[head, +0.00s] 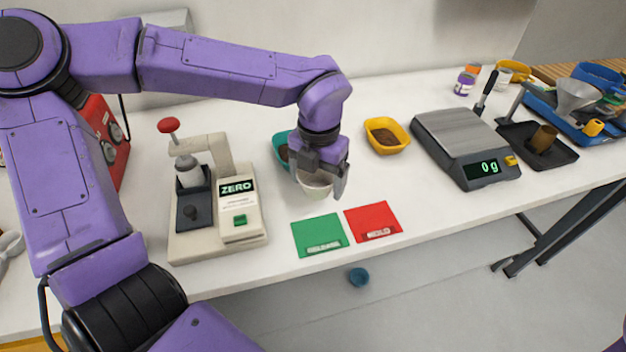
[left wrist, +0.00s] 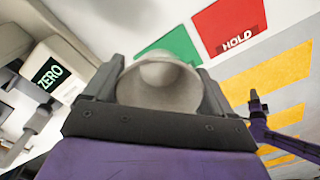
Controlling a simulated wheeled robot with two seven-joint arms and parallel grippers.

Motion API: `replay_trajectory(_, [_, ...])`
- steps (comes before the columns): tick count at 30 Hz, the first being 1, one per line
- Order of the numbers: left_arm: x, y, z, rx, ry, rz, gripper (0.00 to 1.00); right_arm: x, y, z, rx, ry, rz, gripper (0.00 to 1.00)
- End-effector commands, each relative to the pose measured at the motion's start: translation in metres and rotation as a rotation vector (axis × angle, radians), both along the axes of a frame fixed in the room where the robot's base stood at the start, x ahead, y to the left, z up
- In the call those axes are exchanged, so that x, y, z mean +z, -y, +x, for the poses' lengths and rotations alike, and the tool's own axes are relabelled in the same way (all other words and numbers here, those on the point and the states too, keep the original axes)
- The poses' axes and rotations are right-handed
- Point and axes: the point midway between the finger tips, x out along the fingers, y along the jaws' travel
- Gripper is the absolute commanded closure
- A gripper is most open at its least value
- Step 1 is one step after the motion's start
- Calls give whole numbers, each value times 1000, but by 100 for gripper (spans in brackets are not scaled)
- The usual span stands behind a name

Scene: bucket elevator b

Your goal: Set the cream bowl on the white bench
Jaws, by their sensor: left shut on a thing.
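The cream bowl (head: 315,184) is held in my left gripper (head: 322,182), which is shut on it. In the left wrist view the bowl (left wrist: 160,84) sits between the two fingers. The bowl is over the white bench (head: 385,172), behind the green and red cards; I cannot tell whether it touches the bench top. The fingers hide part of it in the head view. My right gripper is not in view in the head picture.
A green card (head: 320,235) and a red card (head: 373,221) lie near the front edge. A teal bowl (head: 281,146) stands close behind my gripper, a yellow bowl (head: 387,136) to its right. A ZERO device (head: 217,200) stands left, a scale (head: 466,145) right.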

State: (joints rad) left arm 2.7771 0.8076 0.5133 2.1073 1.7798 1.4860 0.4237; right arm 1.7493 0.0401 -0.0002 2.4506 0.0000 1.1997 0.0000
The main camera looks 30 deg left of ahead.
Motion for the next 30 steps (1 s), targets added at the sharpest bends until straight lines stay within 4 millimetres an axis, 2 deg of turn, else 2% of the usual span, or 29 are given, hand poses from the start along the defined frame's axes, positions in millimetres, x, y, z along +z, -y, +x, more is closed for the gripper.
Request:
replay_trajectory(1, [-6, -10, 8, 3, -5, 1, 49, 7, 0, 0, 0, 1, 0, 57])
replay_trajectory(3, [-24, -20, 16, 0, -5, 1, 49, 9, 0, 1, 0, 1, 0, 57])
replay_trajectory(6, [-41, -30, 25, -2, -2, 1, 49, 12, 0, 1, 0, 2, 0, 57])
replay_trajectory(11, [-58, -39, 34, -4, -1, 1, 49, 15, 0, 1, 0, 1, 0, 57])
replay_trajectory(16, [-88, -42, 37, -7, -2, 2, 49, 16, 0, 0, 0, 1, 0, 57])
replay_trajectory(29, [-97, -41, 37, -6, 1, 0, 49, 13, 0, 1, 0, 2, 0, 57])
replay_trajectory(30, [-96, -41, 37, -6, 1, 0, 2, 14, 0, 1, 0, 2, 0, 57])
